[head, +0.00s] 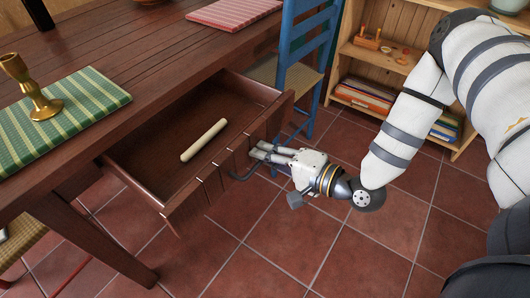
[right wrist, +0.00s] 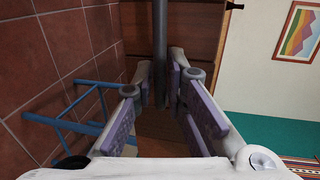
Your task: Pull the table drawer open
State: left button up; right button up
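The wooden table (head: 130,45) has its drawer (head: 135,160) standing well open, with a pale stick (head: 203,140) lying inside. The drawer's dark bar handle (head: 240,176) is on its front panel, partly hidden by my right gripper (head: 256,152). My left gripper is not in view.
A blue chair (head: 300,60) stands just behind the drawer's far end. A wooden shelf (head: 395,62) with books (head: 365,97) is beyond my right arm. A brass candlestick (head: 40,105) and green placemat (head: 80,100) are on the table. The tiled floor (head: 290,250) before the drawer is clear.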

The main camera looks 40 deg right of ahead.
jog(key=shift+o, duration=0.6)
jog(key=v, duration=1.2)
jog(key=s+a+f+n+g+h+p, duration=0.1)
jog(key=s+a+f+n+g+p, duration=0.45)
jog(key=s+f+n+g, duration=0.35)
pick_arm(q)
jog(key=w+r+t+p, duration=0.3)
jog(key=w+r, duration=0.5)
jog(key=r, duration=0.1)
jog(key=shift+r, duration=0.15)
pick_arm(e)
jog(key=s+a+r+n+g+h, duration=0.1)
jog(key=s+n+g+h, duration=0.3)
jog(key=s, duration=1.3)
jog(key=r+g, duration=0.1)
jog(key=g, duration=0.3)
jog(key=shift+n, duration=0.3)
